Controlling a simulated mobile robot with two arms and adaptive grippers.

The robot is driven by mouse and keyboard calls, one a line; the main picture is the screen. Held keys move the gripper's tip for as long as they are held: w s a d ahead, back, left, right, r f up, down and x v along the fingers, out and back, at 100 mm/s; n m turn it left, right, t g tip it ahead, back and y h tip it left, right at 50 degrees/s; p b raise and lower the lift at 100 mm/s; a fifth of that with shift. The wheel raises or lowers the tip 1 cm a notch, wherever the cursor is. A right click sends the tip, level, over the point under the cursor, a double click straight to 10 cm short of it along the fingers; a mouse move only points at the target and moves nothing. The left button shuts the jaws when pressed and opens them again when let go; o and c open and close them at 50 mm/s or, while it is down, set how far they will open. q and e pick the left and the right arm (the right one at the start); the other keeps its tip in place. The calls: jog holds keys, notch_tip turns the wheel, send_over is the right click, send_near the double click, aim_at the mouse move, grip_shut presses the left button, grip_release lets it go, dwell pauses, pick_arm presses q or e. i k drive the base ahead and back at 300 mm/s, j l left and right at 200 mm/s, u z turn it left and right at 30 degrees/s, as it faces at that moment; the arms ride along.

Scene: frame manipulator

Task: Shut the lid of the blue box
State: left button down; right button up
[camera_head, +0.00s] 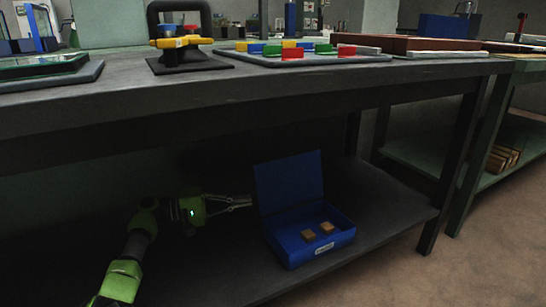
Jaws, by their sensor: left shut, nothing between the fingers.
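The blue box (308,244) stands on the lower shelf of the dark table, with two small wooden blocks (318,232) inside. Its lid (288,181) is open and stands up at the back, leaning slightly backward. My left gripper (249,201) is shut and empty, pointing right from the left side. Its fingertips are close to the lid's left edge, near the hinge side; I cannot tell whether they touch it. My right gripper is not in view.
The tabletop (300,70) overhangs the shelf (385,215), and a table leg (455,165) stands to the right. Colored blocks on a tray (300,60) lie on the tabletop. The shelf right of the box is clear.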

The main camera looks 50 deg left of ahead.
aim_at(282, 183)
jog(key=i+j, duration=0.2)
jog(key=j, duration=0.15)
jog(key=i+j, duration=0.15)
jog(key=j, duration=0.15)
jog(key=i+j, duration=0.2)
jog(key=j, duration=0.15)
